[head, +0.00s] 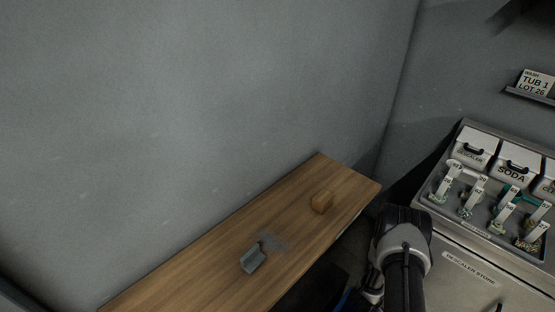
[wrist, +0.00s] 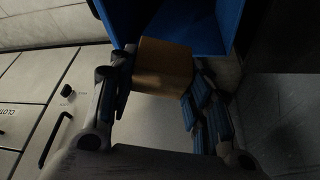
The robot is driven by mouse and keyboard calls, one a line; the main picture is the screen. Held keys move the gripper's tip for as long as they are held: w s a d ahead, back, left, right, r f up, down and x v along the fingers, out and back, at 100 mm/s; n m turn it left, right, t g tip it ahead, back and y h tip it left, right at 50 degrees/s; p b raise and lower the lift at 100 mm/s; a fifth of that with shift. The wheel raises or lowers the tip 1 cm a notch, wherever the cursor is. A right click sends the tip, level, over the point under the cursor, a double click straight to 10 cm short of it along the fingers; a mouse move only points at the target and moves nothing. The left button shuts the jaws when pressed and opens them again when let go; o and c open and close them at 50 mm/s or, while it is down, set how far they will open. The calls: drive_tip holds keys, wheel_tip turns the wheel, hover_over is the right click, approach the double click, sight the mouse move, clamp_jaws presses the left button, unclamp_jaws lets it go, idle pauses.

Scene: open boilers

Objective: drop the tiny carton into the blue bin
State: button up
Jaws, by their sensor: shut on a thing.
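My gripper (wrist: 158,78) is shut on a small brown carton (wrist: 163,62), held between its fingertips in the wrist view. The blue bin (wrist: 233,22) shows at the top of the wrist view, with its open inside beyond the carton. The carton overlaps the bin's near edge in the picture; I cannot tell how high above it the carton is. In the head view my arm reaches down at the lower right, and the held carton does not show there. A sliver of blue (head: 345,299) at the bottom may be part of the bin.
A metal descaler cabinet (head: 470,262) with labelled tubs and tagged items stands to the right, close to my arm.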

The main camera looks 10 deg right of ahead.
wheel_tip(320, 180, down, 6)
drive_tip(key=b, duration=0.4)
drive_tip(key=shift+s+r, duration=0.1)
drive_tip(key=o, duration=0.8)
drive_tip(key=v, duration=1.2)
drive_tip(key=shift+s, duration=0.1)
